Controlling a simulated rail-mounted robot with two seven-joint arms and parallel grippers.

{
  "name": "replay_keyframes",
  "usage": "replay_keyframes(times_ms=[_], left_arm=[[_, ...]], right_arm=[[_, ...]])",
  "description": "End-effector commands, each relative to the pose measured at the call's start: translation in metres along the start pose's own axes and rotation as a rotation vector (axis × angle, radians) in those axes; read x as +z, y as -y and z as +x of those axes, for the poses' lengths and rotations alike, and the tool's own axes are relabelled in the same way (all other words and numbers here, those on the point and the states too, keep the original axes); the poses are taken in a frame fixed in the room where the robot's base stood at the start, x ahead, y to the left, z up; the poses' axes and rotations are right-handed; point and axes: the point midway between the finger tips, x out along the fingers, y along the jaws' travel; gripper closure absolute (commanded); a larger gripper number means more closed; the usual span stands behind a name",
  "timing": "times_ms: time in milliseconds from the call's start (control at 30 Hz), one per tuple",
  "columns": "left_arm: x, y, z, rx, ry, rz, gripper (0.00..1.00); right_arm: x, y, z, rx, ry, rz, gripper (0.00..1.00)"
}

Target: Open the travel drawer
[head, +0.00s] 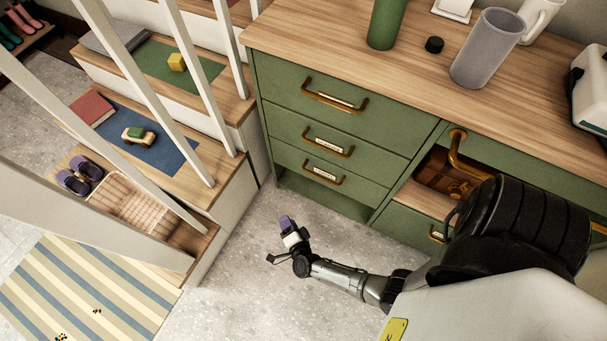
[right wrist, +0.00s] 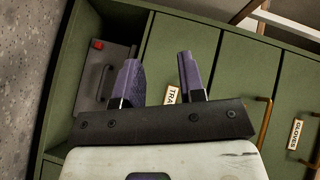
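The green cabinet (head: 262,100) has a stack of three shut drawers with brass handles and small labels. In the right wrist view, a drawer front partly labelled "TRA" (right wrist: 172,96) shows between my right gripper's fingers, directly beside the open niche. That matches the lowest drawer of the stack, whose handle (head: 323,179) shows in the head view; its label there is too small to read. My right gripper (head: 285,226) is open and empty, low in front of the cabinet; its purple fingers (right wrist: 158,80) are apart. My left gripper is out of view.
A drawer labelled "GLOVES" (right wrist: 297,134) lies farther along the cabinet. The niche holds a grey case (right wrist: 105,80). The stairs (head: 215,215) with white balusters stand left of the cabinet. Grey floor (head: 245,280) lies clear in front. A grey tumbler (head: 487,50) stands on top.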

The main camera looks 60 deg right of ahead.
Motion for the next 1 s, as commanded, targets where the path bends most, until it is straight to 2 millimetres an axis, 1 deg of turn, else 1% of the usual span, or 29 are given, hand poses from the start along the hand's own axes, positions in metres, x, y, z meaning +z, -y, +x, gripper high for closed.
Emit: replay_keyframes(times_ms=[33,100,200,333,433,533,667,767,1000], left_arm=[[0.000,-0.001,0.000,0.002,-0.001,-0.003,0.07],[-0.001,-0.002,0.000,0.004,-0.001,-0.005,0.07],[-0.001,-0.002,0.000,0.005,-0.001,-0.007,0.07],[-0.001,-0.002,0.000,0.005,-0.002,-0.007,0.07],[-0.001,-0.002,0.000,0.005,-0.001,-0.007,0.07],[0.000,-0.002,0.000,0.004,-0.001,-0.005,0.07],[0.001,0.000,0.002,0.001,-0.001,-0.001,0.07],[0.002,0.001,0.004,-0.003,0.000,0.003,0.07],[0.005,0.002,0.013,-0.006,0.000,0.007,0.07]], right_arm=[[-0.015,-0.002,-0.003,-0.014,-0.090,0.032,0.63],[-0.036,0.001,-0.007,-0.048,-0.219,0.082,0.63],[-0.060,0.008,-0.015,-0.105,-0.375,0.143,0.63],[-0.082,0.015,-0.025,-0.175,-0.514,0.194,0.63],[-0.091,0.019,-0.032,-0.219,-0.575,0.222,0.63],[-0.096,0.021,-0.034,-0.246,-0.600,0.253,0.63],[-0.101,0.022,-0.025,-0.253,-0.594,0.270,0.63],[-0.109,0.024,-0.013,-0.254,-0.595,0.272,0.63],[-0.135,0.030,0.024,-0.254,-0.594,0.270,0.63]])
